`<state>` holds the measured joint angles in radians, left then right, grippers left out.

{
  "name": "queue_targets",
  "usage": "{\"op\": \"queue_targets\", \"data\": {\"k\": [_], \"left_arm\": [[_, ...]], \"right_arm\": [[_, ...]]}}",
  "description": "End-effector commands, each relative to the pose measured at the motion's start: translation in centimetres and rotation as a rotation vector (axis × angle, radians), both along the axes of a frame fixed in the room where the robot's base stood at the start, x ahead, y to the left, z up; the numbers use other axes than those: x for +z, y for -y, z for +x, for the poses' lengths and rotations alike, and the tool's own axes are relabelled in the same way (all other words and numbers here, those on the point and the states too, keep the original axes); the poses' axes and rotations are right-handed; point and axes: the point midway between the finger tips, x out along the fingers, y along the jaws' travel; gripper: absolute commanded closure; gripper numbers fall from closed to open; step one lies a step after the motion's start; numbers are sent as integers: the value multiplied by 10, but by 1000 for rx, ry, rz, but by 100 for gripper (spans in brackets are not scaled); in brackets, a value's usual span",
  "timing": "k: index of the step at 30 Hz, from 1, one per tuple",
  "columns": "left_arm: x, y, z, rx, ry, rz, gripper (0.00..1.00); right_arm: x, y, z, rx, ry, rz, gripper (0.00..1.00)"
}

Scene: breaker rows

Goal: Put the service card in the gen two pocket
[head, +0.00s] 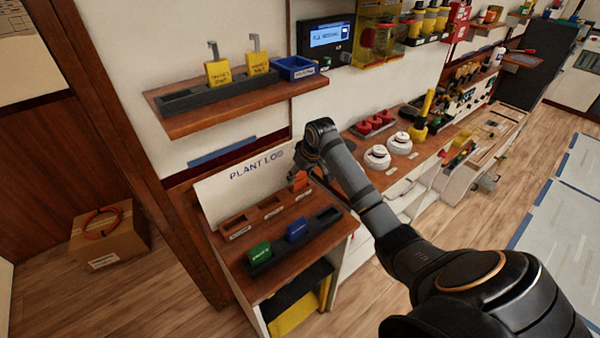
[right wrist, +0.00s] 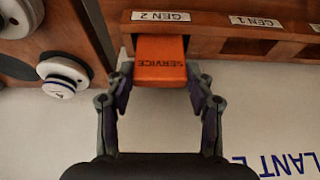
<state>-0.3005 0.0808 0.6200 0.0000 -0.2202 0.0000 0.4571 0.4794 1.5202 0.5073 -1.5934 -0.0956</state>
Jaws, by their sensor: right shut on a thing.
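The orange service card (right wrist: 160,62) is held between the fingertips of my right gripper (right wrist: 160,80), which is shut on it. In the right wrist view the card is at the pocket labelled GEN 2 (right wrist: 160,16) and covers its opening, so I cannot tell how deep it sits. In the head view the card (head: 299,182) shows at the right end of the wooden pocket rack (head: 252,218), below my right gripper (head: 301,173). The GEN 1 pocket (right wrist: 249,46) beside it looks empty. My left gripper is out of view.
A dark tray (head: 283,255) with a green card (head: 259,252) and a blue card (head: 297,229) lies in front of the rack. The PLANT LOG board (head: 225,188) stands behind. A wall shelf (head: 190,122) with yellow tags is above. White round knobs (head: 377,157) are to the right.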

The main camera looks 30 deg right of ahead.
Motion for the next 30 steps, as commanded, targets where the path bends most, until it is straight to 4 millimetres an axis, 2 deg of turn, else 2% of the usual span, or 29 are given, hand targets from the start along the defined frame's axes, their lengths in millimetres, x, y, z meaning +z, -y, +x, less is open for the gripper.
{"op": "queue_targets", "data": {"k": [11, 12, 16, 26, 30], "left_arm": [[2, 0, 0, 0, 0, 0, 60], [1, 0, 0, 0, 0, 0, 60], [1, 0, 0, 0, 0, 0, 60], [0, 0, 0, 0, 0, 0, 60], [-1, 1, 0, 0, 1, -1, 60]], "right_arm": [[-5, 0, 0, 0, 0, 0, 78], [-5, 0, 0, 0, 1, -1, 41], [-5, 0, 0, 0, 1, 0, 24], [-3, 0, 0, 0, 2, -1, 24], [14, 2, -6, 0, 5, -3, 24]]}}
